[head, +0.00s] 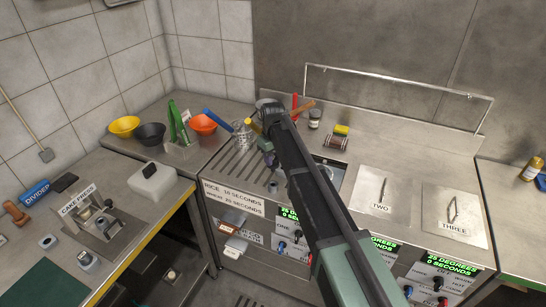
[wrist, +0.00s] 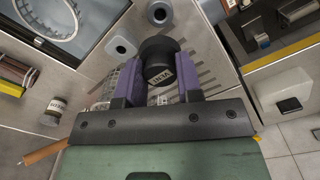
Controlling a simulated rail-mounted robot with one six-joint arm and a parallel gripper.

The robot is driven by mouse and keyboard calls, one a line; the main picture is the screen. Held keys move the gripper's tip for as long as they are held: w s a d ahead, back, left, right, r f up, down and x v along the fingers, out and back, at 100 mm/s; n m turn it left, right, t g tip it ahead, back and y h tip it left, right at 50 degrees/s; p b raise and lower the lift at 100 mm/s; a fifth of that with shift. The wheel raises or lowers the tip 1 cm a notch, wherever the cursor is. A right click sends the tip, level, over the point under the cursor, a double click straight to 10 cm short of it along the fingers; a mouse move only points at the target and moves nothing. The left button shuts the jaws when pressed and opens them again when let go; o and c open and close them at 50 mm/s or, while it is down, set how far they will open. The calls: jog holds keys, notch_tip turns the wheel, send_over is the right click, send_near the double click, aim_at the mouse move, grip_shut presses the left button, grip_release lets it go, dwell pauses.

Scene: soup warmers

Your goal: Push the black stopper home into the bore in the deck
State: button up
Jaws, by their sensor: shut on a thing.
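The black stopper (wrist: 158,62) has pale lettering on its end. My gripper (wrist: 156,84) is shut on it, with one purple finger on each side. The stopper is over the slotted part of the steel deck (wrist: 205,82); I cannot tell its height. Beyond it in the wrist view are a grey round collar with a dark hole (wrist: 160,13) and, to the left, a pale square plate with a dark round hole (wrist: 121,47). I cannot tell which is the bore. In the head view my gripper (head: 279,173) is small and partly hidden by my arm, and the stopper is not clear.
A labelled jar (head: 315,118) and a wire basket (head: 242,134) stand at the back of the deck. Lids TWO (head: 381,189) and THREE (head: 452,211) lie to the right. Coloured bowls (head: 124,126) and a white container (head: 153,183) stand to the left.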

aim_at(273, 171)
jog(key=shift+f+b, duration=2.35)
jog(key=shift+f, duration=0.3)
jog(key=shift+f+b, duration=2.1)
jog(key=shift+f, duration=0.05)
jog(key=o, duration=1.1)
jog(key=shift+r, duration=0.1)
jog(key=shift+r, duration=0.1)
notch_tip(273, 171, up, 11)
jog(key=p, duration=1.1)
jog(key=shift+f, duration=0.2)
